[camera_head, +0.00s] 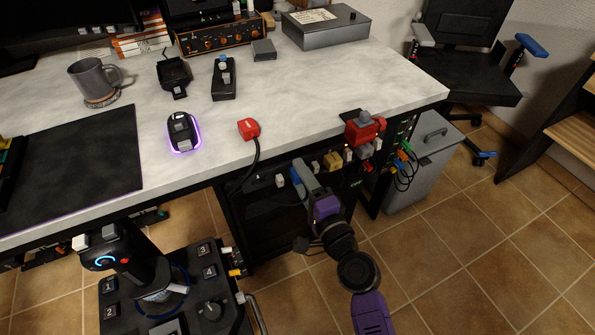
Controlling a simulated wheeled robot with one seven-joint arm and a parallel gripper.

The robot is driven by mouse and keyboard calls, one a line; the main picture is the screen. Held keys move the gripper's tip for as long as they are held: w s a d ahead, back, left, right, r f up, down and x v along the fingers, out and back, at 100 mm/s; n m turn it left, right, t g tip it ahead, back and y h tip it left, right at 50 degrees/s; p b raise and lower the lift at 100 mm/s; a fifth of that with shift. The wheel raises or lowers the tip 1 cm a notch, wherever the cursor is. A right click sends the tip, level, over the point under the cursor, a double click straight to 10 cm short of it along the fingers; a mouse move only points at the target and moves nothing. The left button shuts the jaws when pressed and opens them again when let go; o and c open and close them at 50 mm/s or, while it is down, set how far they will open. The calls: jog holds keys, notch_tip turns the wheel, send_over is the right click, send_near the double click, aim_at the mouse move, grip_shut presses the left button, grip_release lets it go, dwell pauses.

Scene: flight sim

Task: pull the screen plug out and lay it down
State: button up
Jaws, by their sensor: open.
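A red plug-like block (249,129) lies on the white tabletop near its front edge. A dark cable (254,160) runs from it over the edge and down. I cannot tell for sure that it is the screen plug. My gripper (301,170), grey-fingered with a purple body, is in front of and below the table edge, to the right of the red block and apart from it. It is open, and I see nothing held in it. A row of plugs or sockets sits under the edge, with a blue one (295,176) beside my fingertips and a yellow one (333,161) to the right; the fingers partly hide this row.
A red clamp-like device (364,129) sits on the table's front right corner, with coloured cables (403,166) below. A black mouse (182,132), a mug (94,80) and a grey box (326,25) stand on the table. Bare tabletop surrounds the red block. A control panel (180,295) stands lower left.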

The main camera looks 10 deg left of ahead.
dwell(0.5)
grip_shut()
dwell(1.3)
jog(key=shift+s, duration=0.1)
jog(key=shift+v, duration=2.9)
jog(key=shift+s+d, duration=0.1)
jog(key=shift+d, duration=0.05)
jog(key=b+v, duration=0.2)
jog(key=v, duration=0.7)
jog(key=shift+s+d+b, duration=0.2)
jog(key=shift+s+b, duration=0.1)
